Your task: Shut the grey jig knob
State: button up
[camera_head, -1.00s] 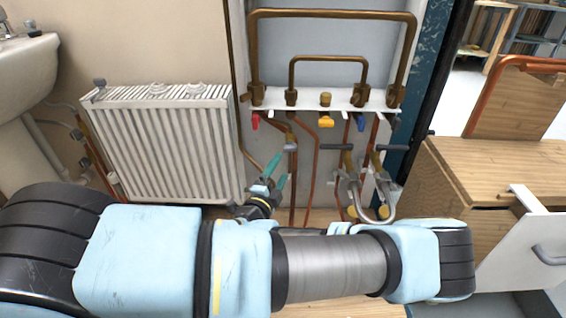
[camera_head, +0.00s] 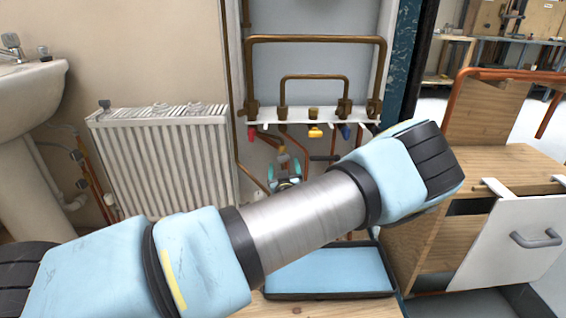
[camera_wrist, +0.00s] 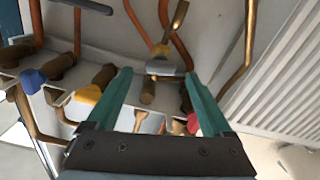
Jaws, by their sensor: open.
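My forearm hides the pipes lower down.
Above are a red knob (camera_head: 251,134), a yellow knob (camera_head: 315,132) and a blue knob (camera_head: 345,132) on a white rail. A radiator (camera_head: 165,160) stands at left. A blue-lined tray (camera_head: 330,272) lies below, and a wooden cabinet (camera_head: 420,245) stands at right.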

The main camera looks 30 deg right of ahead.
aim_at(284, 161)
jog(key=shift+b+x, duration=0.3)
jog(key=shift+x, duration=2.1)
grip_shut()
jog(key=shift+m, duration=1.3)
grip_release()
jog(key=p+v, duration=0.1)
jog(key=v, duration=0.9)
jog(key=shift+s+a+p, duration=0.15)
jog(key=shift+s+p, duration=0.15)
jog(key=shift+s, duration=0.05)
